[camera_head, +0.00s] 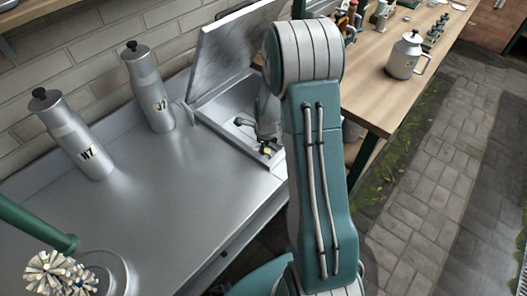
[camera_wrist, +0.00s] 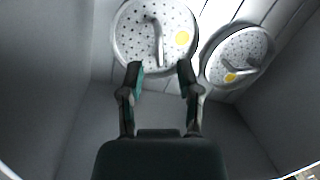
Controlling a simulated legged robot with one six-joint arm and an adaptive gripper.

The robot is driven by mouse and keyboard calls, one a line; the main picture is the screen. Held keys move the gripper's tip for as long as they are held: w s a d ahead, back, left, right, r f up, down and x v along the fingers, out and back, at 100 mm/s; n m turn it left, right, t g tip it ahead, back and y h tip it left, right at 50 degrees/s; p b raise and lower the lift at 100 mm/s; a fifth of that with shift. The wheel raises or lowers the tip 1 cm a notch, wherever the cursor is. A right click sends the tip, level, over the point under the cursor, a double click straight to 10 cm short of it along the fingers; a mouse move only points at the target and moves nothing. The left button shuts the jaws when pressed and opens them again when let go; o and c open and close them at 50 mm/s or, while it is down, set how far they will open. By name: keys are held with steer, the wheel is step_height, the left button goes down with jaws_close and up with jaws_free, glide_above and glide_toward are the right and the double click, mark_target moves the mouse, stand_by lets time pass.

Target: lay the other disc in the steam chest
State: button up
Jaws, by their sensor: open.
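The steel steam chest (camera_head: 213,124) is sunk in the counter with its lid (camera_head: 228,52) standing open. In the wrist view, two round perforated discs show within the chest's grey walls (camera_wrist: 55,110), each with a bar handle and a yellow spot. The left disc (camera_wrist: 130,38) lies just beyond my fingertips. The right disc (camera_wrist: 220,55) is to its right and looks tilted. My gripper (camera_wrist: 160,72) is open and empty, its fingers pointing at the left disc's near edge, with its handle between them in line. In the head view my arm hides much of the chest.
Two steel canisters (camera_head: 148,88) (camera_head: 72,135) stand on the counter (camera_head: 170,200) left of the chest. A brush-like cluster (camera_head: 58,274) is at lower left. A wooden table (camera_head: 375,95) with a metal jug (camera_head: 405,56) is at right. The counter's middle is clear.

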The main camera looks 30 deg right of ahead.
steer(key=s+a+r+n+t, duration=0.1)
steer(key=s+a+r+n, duration=0.25)
steer(key=r, duration=0.45)
steer(key=s+a+r+n, duration=0.3)
steer(key=r+n, duration=0.2)
steer(key=r, duration=0.3)
steer(key=s+a+r+n+t, duration=0.1)
steer(key=s+a+r+n, duration=0.2)
steer(key=r+n, duration=0.35)
steer(key=s+a+r+n, duration=0.2)
steer(key=s+r+n, duration=0.2)
steer(key=s+n, duration=0.2)
steer(key=s+a+r+n+t, duration=0.1)
steer(key=s+a+r+n, duration=0.2)
steer(key=s+n, duration=0.3)
steer(key=shift+s+a+r+t, duration=0.3)
steer(key=shift+s+r, duration=0.1)
steer(key=shift+s, duration=0.45)
steer(key=shift+c, duration=0.4)
